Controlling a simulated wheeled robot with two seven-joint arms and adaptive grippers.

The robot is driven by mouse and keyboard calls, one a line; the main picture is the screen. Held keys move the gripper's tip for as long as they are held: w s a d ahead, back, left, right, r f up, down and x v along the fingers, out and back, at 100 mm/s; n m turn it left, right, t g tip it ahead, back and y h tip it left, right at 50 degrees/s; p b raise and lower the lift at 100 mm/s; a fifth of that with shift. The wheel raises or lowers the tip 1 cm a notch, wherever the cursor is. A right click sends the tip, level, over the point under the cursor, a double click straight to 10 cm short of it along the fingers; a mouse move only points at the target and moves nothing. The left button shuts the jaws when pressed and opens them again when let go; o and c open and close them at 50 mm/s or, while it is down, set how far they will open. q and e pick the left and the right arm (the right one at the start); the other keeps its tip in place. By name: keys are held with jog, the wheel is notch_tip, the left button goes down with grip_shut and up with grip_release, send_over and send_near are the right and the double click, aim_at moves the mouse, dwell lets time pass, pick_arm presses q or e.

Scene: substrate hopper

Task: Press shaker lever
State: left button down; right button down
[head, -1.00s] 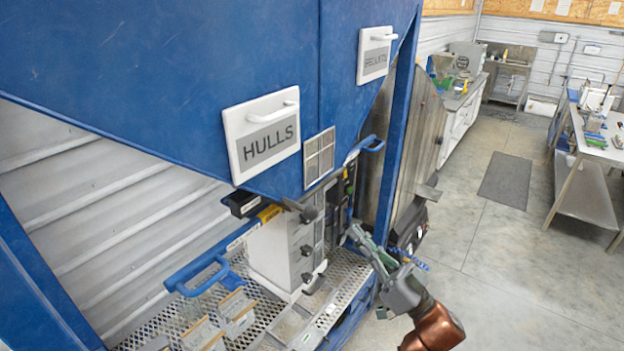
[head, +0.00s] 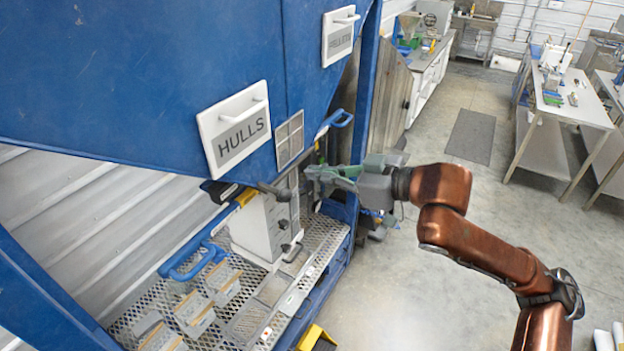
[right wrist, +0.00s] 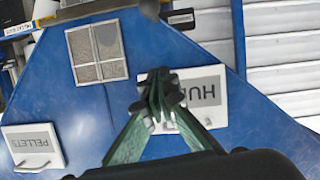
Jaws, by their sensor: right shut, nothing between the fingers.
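A dark lever with a rounded end (head: 274,191) sticks out above the white box unit under the blue hopper; I take it for the shaker lever, though no label on it can be read. My right gripper (head: 312,180) is shut and empty, just to the right of this lever in the head view. Whether it touches the lever cannot be told. In the right wrist view the closed fingertips (right wrist: 162,92) show in front of the hopper face, and a dark rounded part (right wrist: 149,10) is at the top edge. My left gripper is not in view.
The blue hopper (head: 120,85) carries a HULLS panel (head: 236,128) and a PELLETS panel (head: 341,34). The white box unit (head: 262,228) stands on a perforated platform (head: 250,315). Open floor lies to the right.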

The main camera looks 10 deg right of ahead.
jog(key=shift+s+d+n+g+h, duration=0.3)
jog(key=shift+s+h, duration=0.1)
jog(key=shift+s, duration=0.25)
jog(key=shift+a, duration=0.1)
jog(key=w+a+f+p, duration=0.3)
jog(key=w+a+f, duration=0.3)
jog(key=f, duration=0.1)
jog(key=shift+f, duration=0.25)
jog(key=shift+a, duration=0.2)
